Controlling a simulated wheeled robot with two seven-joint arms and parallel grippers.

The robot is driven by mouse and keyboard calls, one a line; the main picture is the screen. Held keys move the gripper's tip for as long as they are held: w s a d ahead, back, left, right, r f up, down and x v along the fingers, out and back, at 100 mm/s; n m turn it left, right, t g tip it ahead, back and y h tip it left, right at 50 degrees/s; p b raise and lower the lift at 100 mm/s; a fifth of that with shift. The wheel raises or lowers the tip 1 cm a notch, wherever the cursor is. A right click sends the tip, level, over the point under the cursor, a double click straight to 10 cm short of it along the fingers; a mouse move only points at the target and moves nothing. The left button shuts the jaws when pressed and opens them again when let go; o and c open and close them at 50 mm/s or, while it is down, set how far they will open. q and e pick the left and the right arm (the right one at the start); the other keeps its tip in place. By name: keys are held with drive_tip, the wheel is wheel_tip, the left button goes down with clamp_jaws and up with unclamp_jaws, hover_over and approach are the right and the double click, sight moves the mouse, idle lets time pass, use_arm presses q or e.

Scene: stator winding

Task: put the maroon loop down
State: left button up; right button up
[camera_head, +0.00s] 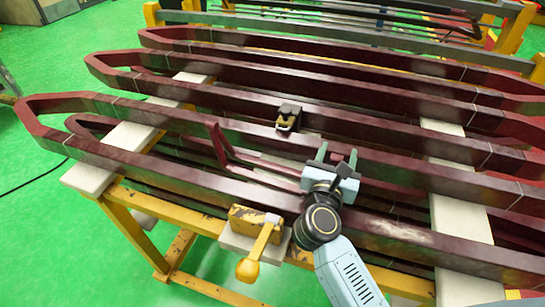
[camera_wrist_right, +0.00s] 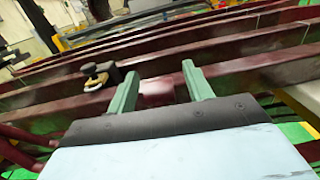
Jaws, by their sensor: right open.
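Several long maroon loops lie side by side across a yellow stand with white pads; I cannot tell which one the task means. The nearest maroon loop (camera_head: 165,170) has its pointed end at the left. My right gripper (camera_head: 337,155) is over the nearer loops, right of the middle, with its fingers pointing away from me. Its two green fingers are apart. In the right wrist view a short maroon piece (camera_wrist_right: 158,90) shows between the open fingers (camera_wrist_right: 160,75); I cannot tell whether they touch it. My left gripper is not in view.
A dark clamp with a yellowish part (camera_head: 288,117) sits among the loops beyond my right gripper. A yellow block with a handle (camera_head: 262,240) is on the stand's near edge. White pads (camera_head: 90,176) support the loops. Green floor (camera_head: 40,225) is clear at left.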

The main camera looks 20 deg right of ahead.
clamp_jaws()
drive_tip(key=shift+r, duration=0.1)
idle(0.4)
